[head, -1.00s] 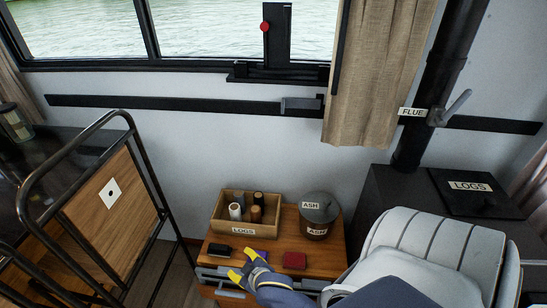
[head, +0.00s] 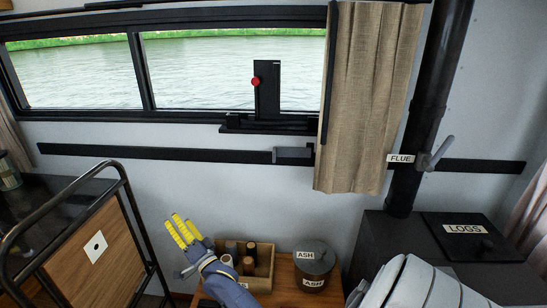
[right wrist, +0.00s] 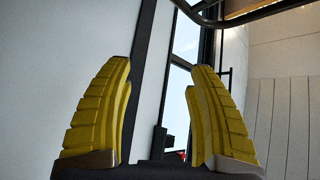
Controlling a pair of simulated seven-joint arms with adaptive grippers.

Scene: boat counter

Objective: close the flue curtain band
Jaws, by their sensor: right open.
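The black band (head: 150,152) runs level along the wall under the window. A grey block (head: 293,155) sits on it just left of the beige curtain (head: 362,95), which hangs straight. To the right, the FLUE label (head: 400,158) and a grey lever (head: 436,152), tilted up to the right, are at the dark flue pipe (head: 432,95). My right gripper (head: 180,229) points up, left of the log box and below the band, apart from both. In the right wrist view its yellow fingers (right wrist: 160,115) are apart with nothing held between them. My left gripper is not seen.
A black-railed wooden panel (head: 92,248) is at the left. The wall before the band is clear.

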